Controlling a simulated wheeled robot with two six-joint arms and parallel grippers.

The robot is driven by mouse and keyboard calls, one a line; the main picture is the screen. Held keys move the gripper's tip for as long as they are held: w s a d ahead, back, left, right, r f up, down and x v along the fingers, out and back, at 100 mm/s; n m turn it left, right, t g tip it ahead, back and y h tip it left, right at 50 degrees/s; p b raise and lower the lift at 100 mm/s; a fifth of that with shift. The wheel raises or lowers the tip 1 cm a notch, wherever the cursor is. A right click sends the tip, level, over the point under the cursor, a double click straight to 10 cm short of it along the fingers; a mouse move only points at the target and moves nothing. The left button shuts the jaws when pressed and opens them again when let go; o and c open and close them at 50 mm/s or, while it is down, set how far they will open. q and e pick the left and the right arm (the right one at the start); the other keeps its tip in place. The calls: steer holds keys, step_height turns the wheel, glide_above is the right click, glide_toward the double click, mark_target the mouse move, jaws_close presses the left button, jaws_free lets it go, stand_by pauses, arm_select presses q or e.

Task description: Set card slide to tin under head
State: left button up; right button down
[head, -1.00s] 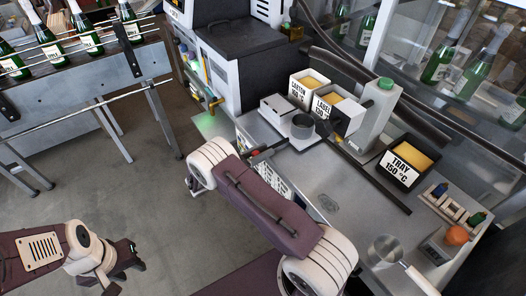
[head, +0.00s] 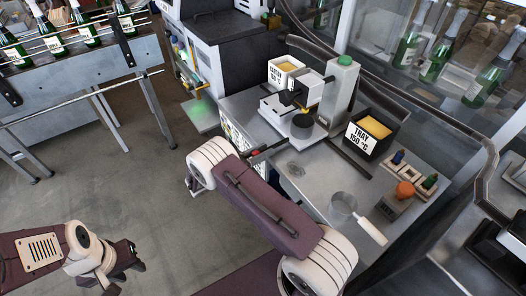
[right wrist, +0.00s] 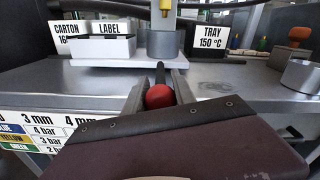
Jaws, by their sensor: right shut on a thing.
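My right gripper (right wrist: 160,94) is shut on a red ball knob (right wrist: 159,96). A short dark rod runs from the knob toward the white slide plate (right wrist: 115,62) at the bench machine. A grey tin (right wrist: 164,44) stands on the plate, with a yellow-tipped nozzle (right wrist: 165,5) above it. In the head view the tin (head: 302,121) sits below the machine's white head (head: 313,89), which partly covers the view of the slide. The right gripper (head: 256,153) is at the bench's left edge. My left gripper (head: 124,262) hangs over the floor, away from the bench; its jaw opening is unclear.
A carton box (head: 286,76) and a black tray box (head: 371,130) flank the machine. A metal pan (head: 343,207) and a small rack (head: 411,176) lie at the right.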

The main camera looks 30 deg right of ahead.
steer(key=shift+s, duration=0.15)
steer(key=c, duration=1)
jaws_free()
steer(key=shift+c, duration=0.2)
steer(key=a+b, duration=0.1)
steer(key=a, duration=0.8)
steer(key=shift+s, duration=0.3)
